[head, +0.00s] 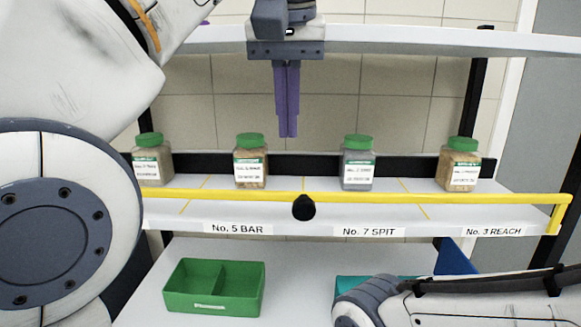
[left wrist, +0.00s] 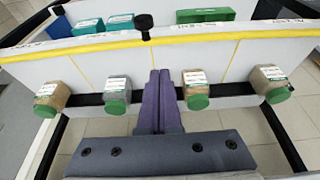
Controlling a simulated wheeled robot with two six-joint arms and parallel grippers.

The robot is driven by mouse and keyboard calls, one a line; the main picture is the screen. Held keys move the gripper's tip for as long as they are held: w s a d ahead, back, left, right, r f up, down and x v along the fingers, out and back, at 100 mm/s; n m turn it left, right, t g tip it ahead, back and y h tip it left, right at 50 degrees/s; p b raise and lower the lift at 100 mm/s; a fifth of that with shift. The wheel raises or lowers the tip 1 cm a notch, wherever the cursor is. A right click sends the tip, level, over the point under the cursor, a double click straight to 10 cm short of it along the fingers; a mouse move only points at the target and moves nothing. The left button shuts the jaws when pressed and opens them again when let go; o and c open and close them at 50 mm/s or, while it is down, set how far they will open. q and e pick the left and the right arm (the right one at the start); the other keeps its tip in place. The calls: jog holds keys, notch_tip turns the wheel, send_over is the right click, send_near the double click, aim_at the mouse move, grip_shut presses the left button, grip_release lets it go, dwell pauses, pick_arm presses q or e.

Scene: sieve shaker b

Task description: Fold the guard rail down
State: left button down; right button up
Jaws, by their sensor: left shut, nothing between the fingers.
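The yellow guard rail (head: 400,197) runs across the front of the middle shelf, and its right end bends downward. A black knob (head: 304,208) sits at the middle of its length. In the left wrist view the rail (left wrist: 215,37) and knob (left wrist: 144,22) show beyond the jars. My left gripper (head: 288,134) is shut and empty, its purple fingers pointing down above and behind the rail, between the two middle jars. It is apart from the rail; its fingers (left wrist: 160,75) also show in the left wrist view. My right gripper is out of view.
Several green-lidded jars stand along the shelf back, including one left (head: 251,162) and one right (head: 358,163) of my gripper. Below are a green two-compartment tray (head: 215,306) and a partly hidden teal bin (head: 352,283). A white upper shelf (head: 420,42) runs behind my left wrist.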

aim_at(303, 218)
pick_arm(q)
jog(key=shift+w+d, duration=0.1)
jog(key=shift+d, duration=0.1)
jog(key=shift+b+x, duration=1.1)
jog(key=shift+x, duration=3.95)
jog(key=shift+s+t+b, duration=0.35)
jog(key=shift+t+b, duration=0.35)
jog(key=shift+d, duration=0.1)
